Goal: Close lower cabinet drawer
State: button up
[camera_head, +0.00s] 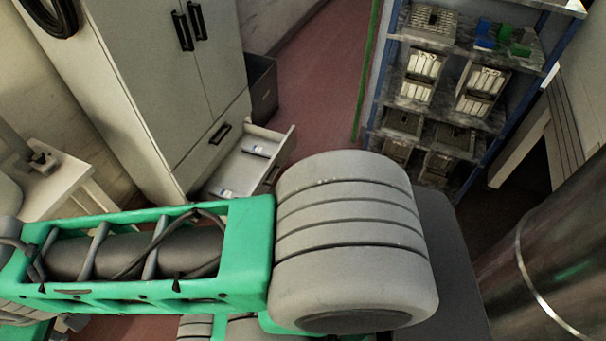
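A tall off-white cabinet (150,75) stands at the upper left, with two dark upright door handles and a dark drawer handle (220,133) near its base. A lower drawer (250,157) is pulled out toward the right and shows a few small white and blue items inside. Its front panel (283,158) faces right, and its near end is partly hidden behind my green and grey arm, which crosses the foreground. My gripper is not in view.
A dark bin (262,88) stands behind the open drawer, beside the cabinet. A blue-framed shelf (450,85) with boxes is at the upper right. A white table (60,185) is at the left. Red floor (325,75) is clear between cabinet and shelf. A metal cylinder (550,260) is at the right.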

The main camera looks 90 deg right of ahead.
aim_at(233, 169)
jog(key=z, duration=2.75)
jog(key=i, duration=0.5)
jog(key=z, duration=0.25)
jog(key=k, duration=0.4)
jog(key=u, duration=1.25)
jog(key=i, duration=1.2)
jog(key=z, duration=0.75)
